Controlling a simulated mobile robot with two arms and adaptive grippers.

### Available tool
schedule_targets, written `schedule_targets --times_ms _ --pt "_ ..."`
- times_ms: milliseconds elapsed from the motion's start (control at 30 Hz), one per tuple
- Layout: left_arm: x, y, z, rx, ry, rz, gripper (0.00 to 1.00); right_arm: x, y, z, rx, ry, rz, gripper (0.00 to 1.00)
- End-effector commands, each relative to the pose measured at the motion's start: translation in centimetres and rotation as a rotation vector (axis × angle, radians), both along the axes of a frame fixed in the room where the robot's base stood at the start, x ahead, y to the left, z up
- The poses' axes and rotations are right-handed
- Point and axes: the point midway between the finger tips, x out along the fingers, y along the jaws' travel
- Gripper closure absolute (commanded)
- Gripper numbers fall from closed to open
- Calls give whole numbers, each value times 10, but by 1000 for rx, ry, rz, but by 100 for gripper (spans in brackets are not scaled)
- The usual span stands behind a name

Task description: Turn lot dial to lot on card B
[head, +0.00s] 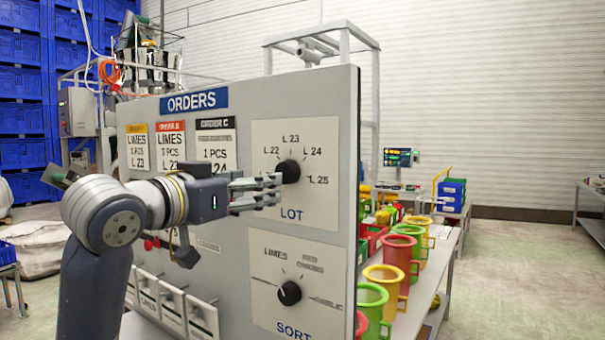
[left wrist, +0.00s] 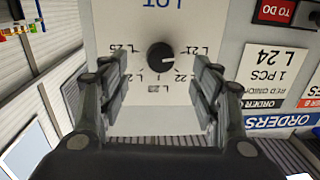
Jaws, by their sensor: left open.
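The lot dial (head: 289,171) is a round black knob on the white LOT plate (head: 323,215), upper right of the grey board. Its labels run from L 21 to L 25. In the left wrist view the dial (left wrist: 160,58) appears upside down, its white mark pointing right toward the L 21 side. My left gripper (head: 278,190) is open and empty, its fingers on either side of the dial in the wrist view, apparently short of it. Card B (head: 171,145) has a red header and reads LIMES; its lot's last digit is hard to read. My right gripper is not in view.
The SORT dial (head: 289,293) sits below on the same board. Yellow card A (head: 138,147) and dark-headed card C (head: 216,148) flank card B. Coloured mugs (head: 383,277) stand on a table right of the board. Open floor lies further right.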

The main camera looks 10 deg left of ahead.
Motion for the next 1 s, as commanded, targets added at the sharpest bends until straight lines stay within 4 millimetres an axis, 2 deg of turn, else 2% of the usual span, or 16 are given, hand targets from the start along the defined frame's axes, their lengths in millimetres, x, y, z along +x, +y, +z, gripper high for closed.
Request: schedule_targets --times_ms 100,167,267,400,500,633,833,1000 --pt "0 1 10 -4 -13 -1 42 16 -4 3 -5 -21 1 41" --pt "4 -1 11 -5 -13 -2 42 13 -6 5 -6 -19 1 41" --pt "18 -5 11 -5 -10 -2 42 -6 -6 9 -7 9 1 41" --pt "45 -12 11 -5 -9 -2 42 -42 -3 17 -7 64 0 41" --pt "63 -18 10 -5 -9 -2 42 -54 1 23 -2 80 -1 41" --pt "83 -23 10 -5 -10 -2 42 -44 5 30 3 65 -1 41" --pt "99 -27 8 -2 -12 0 42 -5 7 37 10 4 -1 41" --pt "101 -28 7 -3 -14 0 42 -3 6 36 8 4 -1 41"
